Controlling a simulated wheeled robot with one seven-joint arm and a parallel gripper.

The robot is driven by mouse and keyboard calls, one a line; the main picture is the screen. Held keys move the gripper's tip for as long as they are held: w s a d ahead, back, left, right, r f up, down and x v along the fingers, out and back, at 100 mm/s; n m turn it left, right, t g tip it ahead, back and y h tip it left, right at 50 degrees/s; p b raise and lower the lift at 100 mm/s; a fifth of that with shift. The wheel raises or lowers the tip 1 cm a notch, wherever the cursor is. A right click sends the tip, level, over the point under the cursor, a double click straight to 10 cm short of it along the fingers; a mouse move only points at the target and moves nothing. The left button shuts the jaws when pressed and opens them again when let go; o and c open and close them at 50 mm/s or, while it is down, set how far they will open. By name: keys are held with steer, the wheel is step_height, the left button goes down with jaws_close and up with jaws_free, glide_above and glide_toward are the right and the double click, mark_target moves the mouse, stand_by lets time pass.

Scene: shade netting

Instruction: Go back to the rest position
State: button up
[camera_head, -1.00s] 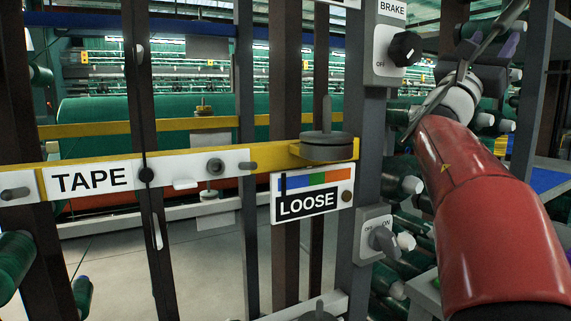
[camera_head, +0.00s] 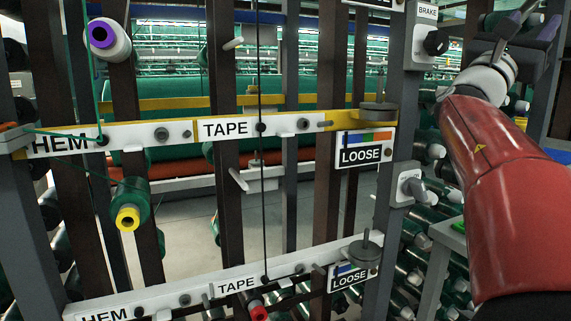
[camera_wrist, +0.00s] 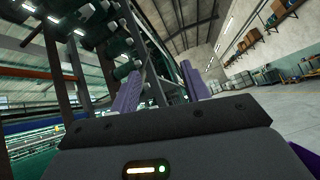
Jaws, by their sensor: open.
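My gripper (camera_head: 535,22) is at the top right of the head view, at the end of my raised red arm. It is partly cut off by the frame edge there. In the wrist view my gripper (camera_wrist: 158,75) shows two purple fingers spread apart with nothing between them. The wrist camera looks up past the fingers at the hall roof, tilted.
A rack with dark uprights carries HEM (camera_head: 60,144) and TAPE (camera_head: 226,128) rails, LOOSE plates (camera_head: 361,156) and a BRAKE knob (camera_head: 435,43). Spools such as a purple-ended one (camera_head: 108,38) sit on it. Green rolls lie behind my arm. Open floor (camera_wrist: 275,125) shows in the wrist view.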

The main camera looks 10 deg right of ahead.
steer(key=s+a+f+m+y, duration=0.1)
steer(key=a+f+m+y, duration=0.2)
steer(key=f, duration=0.5)
steer(key=s+a+f+m+y+p, duration=0.1)
steer(key=f+m+y, duration=0.3)
steer(key=f, duration=0.5)
steer(key=s+a+f+m+y, duration=0.25)
steer(key=f+y, duration=0.25)
steer(key=f, duration=0.3)
steer(key=s+a+f+m+y, duration=0.2)
steer(key=s+a+f+y, duration=0.1)
steer(key=a+f, duration=0.5)
steer(key=s+a+f+m+y+p, duration=0.1)
steer(key=s+a+f+m+y, duration=0.2)
steer(key=a+f+y, duration=0.3)
steer(key=s+a+f+m+y, duration=0.3)
steer(key=s+a+f+y, duration=0.1)
steer(key=a+f, duration=0.7)
steer(key=shift+s+a+y+p, duration=0.15)
steer(key=shift+y+p, duration=0.15)
steer(key=shift+y, duration=0.1)
